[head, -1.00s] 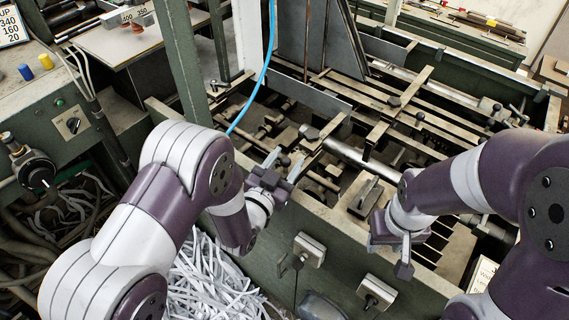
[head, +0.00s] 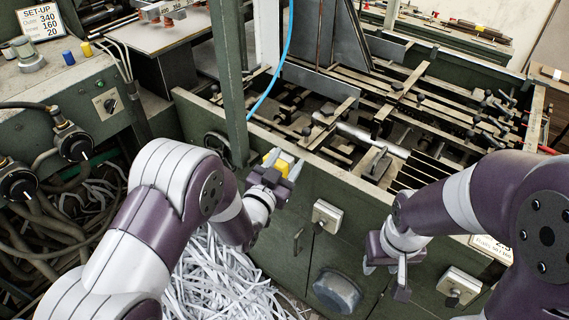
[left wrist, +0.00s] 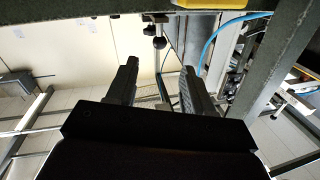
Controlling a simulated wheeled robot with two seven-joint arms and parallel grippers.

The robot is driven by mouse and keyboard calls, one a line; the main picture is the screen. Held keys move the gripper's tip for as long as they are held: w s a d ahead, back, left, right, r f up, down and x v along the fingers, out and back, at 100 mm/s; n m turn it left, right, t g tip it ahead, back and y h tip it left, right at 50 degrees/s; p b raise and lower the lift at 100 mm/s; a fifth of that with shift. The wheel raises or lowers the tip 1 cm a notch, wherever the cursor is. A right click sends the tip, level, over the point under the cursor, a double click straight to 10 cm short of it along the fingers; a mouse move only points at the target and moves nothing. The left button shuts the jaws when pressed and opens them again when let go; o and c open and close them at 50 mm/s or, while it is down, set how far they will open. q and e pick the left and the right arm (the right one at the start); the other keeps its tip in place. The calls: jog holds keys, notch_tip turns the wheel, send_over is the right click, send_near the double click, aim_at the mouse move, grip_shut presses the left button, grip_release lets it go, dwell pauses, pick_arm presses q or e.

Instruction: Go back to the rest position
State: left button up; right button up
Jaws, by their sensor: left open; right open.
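My left gripper (head: 282,172) is open in the middle of the head view, in front of the machine's green front wall. A small yellow part shows just behind its fingers. In the left wrist view the two dark fingers (left wrist: 158,85) stand apart with nothing between them. My right gripper (head: 385,272) is open at the right, low in front of the machine's front wall, with no object seen in it.
The green feeder machine (head: 300,150) with its bars and rods fills the back. A green post (head: 229,80) and a blue hose (head: 279,65) stand behind my left gripper. Switch boxes (head: 327,215) are on the front wall. Paper strips (head: 225,285) lie on the floor.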

pick_arm(q)
jog(key=s+a+f+n+g+y, duration=0.2)
jog(key=a+g+y, duration=0.1)
jog(key=a+g, duration=0.15)
jog(key=s+a+f+n+g+y, duration=0.1)
jog(key=s+a+n+g+y, duration=0.15)
jog(key=a, duration=0.35)
jog(key=s+a+n+g+y, duration=0.1)
jog(key=s+a+g, duration=0.2)
jog(key=s, duration=0.6)
jog(key=s+a+n+g+y, duration=0.1)
jog(key=s+a+g, duration=0.3)
jog(key=s, duration=0.6)
jog(key=shift+f+g, duration=0.2)
jog(key=shift+g, duration=0.4)
jog(key=shift+o, duration=0.3)
jog(key=shift+a+n, duration=0.1)
jog(key=shift+n, duration=0.15)
